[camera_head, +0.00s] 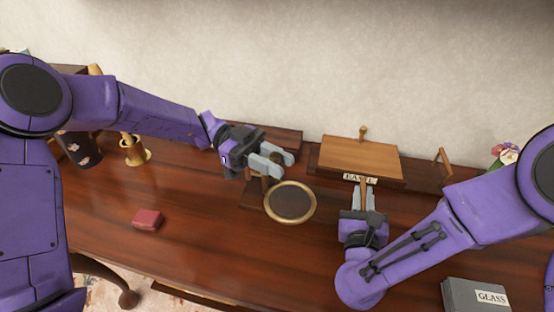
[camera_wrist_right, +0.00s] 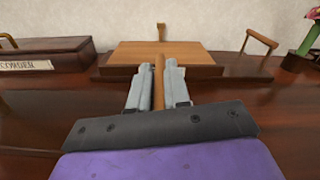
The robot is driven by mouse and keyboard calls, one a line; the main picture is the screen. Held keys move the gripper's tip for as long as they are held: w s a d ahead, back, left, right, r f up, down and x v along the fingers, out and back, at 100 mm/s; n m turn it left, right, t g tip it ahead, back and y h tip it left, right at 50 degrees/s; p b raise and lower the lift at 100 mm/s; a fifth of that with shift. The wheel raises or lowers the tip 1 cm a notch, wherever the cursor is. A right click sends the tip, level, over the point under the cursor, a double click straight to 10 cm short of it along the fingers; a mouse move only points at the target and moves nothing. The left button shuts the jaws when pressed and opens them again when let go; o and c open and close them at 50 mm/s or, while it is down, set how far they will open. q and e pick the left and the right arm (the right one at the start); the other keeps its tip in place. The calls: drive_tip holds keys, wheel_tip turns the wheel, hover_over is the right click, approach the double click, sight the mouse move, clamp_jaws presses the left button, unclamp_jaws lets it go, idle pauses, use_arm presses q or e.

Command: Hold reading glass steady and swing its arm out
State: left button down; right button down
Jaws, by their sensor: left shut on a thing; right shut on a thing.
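The reading glass is a round dark lens in a brass rim (camera_head: 290,219) at mid-table, beside a dark wooden base (camera_head: 251,195). My left gripper (camera_head: 278,160) is just behind the lens, shut on what looks like the upper part of the reading glass stand; its fingers hide most of the grip. My right gripper (camera_head: 364,195) is right of the lens and apart from it. It is shut on a slim wooden rod, which shows between its fingers in the right wrist view (camera_wrist_right: 159,75). I cannot tell what the rod's lower end joins.
A sloped wooden easel (camera_head: 360,157), labelled, stands behind my right gripper. A dark red box (camera_head: 147,219) and a brass mortar (camera_head: 134,152) are at left. A grey box labelled GLASS (camera_head: 462,296) is front right. Flowers (camera_head: 506,154) stand far right. The front middle of the table is clear.

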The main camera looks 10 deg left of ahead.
sight(275, 155)
use_arm(q)
drive_tip(key=shift+w+r, duration=0.1)
drive_tip(key=c, duration=1)
unclamp_jaws()
wheel_tip(275, 155, up, 10)
